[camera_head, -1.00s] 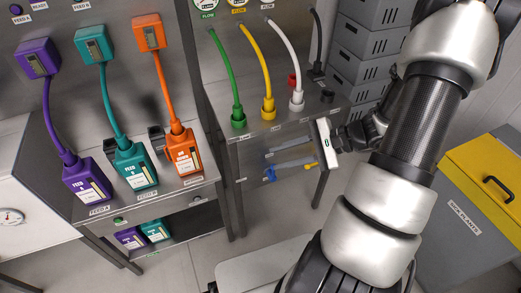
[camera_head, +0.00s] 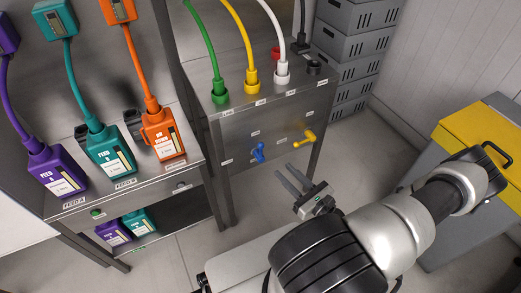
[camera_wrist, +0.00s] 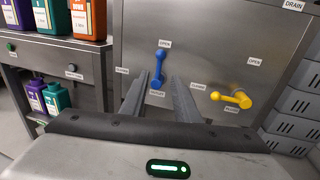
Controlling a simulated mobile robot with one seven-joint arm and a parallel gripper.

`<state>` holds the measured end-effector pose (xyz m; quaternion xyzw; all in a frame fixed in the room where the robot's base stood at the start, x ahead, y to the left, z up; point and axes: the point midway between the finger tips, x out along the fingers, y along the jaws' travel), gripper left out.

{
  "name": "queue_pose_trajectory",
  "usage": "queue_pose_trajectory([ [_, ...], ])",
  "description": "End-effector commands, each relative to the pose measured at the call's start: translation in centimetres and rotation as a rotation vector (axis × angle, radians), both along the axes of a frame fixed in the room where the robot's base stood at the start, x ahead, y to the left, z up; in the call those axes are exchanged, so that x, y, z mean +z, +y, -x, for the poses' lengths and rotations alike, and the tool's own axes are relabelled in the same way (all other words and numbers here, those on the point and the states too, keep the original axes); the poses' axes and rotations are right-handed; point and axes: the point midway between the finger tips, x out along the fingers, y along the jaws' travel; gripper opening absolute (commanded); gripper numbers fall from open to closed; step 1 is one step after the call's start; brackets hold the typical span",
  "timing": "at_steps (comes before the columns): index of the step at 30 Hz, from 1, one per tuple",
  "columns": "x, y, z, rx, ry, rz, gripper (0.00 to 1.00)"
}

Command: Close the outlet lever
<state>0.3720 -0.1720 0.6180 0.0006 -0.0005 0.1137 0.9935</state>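A blue lever (camera_head: 257,152) and a yellow lever (camera_head: 304,137) are on the front panel of a steel cabinet. In the wrist view the blue lever (camera_wrist: 161,64) points up toward an OPEN label, and the small label below it appears to read OUTLET. The yellow lever (camera_wrist: 234,97) lies roughly sideways, its handle toward the label on its left. My gripper (camera_head: 285,169) is in front of the panel, to the lower right of the blue lever. Its fingers (camera_wrist: 158,76) are apart and empty, pointing at the panel on either side below the blue lever, with no visible contact.
Green (camera_head: 221,95), yellow (camera_head: 252,80) and white (camera_head: 282,75) hoses plug into the cabinet top. A shelf bench (camera_head: 150,185) with feed bottles stands to the left. Grey crates (camera_head: 342,45) are stacked behind. A yellow-lidded bin (camera_head: 480,125) is on the right. Open floor lies between cabinet and bin.

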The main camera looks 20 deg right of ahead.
Motion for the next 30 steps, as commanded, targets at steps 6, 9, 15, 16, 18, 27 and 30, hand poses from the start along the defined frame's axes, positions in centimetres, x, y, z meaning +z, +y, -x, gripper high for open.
queue_pose_trajectory([
  [6, -0.2, 1.2, -4.8, 0.004, -0.002, 0.001, 0.28],
  [9, -0.2, 1.7, -6.9, 0.005, -0.001, 0.001, 0.28],
  [15, -0.2, 2.6, -10.8, 0.003, -0.001, 0.002, 0.28],
  [16, -0.2, 2.7, -11.2, 0.004, 0.000, 0.001, 0.28],
  [18, -0.2, 3.0, -12.1, 0.004, 0.000, 0.001, 0.28],
  [27, -0.1, 3.3, -13.7, 0.003, 0.002, 0.001, 0.28],
  [30, 0.0, 3.3, -13.7, 0.003, 0.002, 0.001, 0.28],
])
